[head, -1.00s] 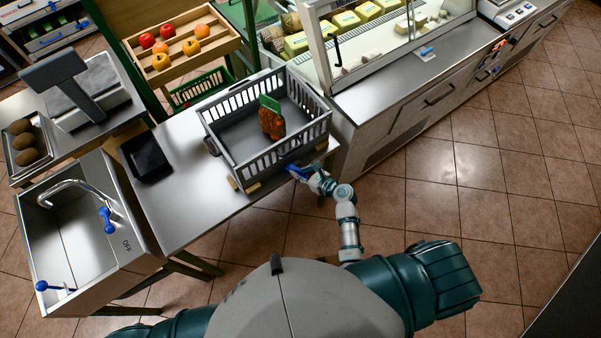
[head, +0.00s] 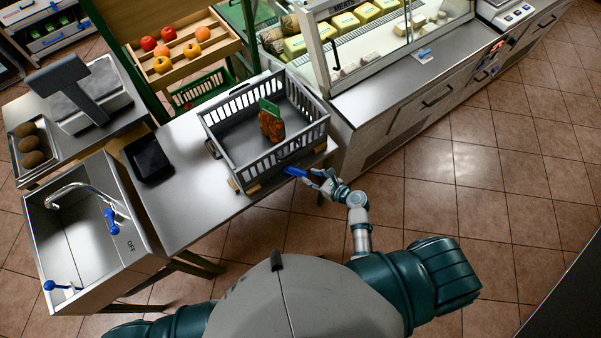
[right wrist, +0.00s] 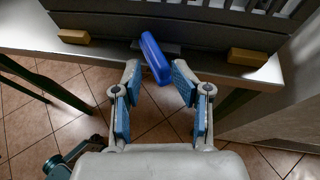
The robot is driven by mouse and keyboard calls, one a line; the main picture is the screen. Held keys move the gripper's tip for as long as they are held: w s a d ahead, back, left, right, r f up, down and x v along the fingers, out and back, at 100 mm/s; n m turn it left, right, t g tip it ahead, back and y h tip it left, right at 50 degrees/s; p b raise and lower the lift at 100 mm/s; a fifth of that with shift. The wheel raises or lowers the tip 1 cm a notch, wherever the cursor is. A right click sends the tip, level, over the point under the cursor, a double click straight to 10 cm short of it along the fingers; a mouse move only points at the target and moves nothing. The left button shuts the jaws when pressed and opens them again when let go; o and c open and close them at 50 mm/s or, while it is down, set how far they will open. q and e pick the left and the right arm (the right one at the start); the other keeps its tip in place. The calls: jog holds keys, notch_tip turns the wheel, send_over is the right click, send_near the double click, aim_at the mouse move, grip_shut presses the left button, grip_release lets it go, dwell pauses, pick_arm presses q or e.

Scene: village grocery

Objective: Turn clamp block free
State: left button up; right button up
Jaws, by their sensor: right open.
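The clamp block shows as a blue bar (right wrist: 154,54) in the right wrist view, tilted, in front of a dark grey piece at the table's edge below the crate. It shows small in the head view (head: 293,171) at the crate's near side. My right gripper (right wrist: 157,72) is open, with blue-padded fingers on both sides of the bar's near end. I cannot tell whether a finger touches it. The right gripper also shows in the head view (head: 317,181). The grey slatted crate (head: 224,163) stands on the steel table (head: 195,215). My left gripper is not in view.
Wooden blocks, left (right wrist: 74,36) and right (right wrist: 248,57), sit at the crate's base. A green and orange-brown pack (head: 271,124) stands in the crate. A black tray (head: 149,158) and sink (head: 80,240) lie left. A glass-fronted counter (head: 385,110) is at right.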

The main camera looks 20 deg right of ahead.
jog(key=w+d+p+v, duration=0.1)
jog(key=p+v, duration=0.6)
jog(key=v, duration=0.7)
jog(key=shift+d+r, duration=0.4)
jog(key=shift+d, duration=0.1)
dwell(0.4)
jog(key=shift+p, duration=0.3)
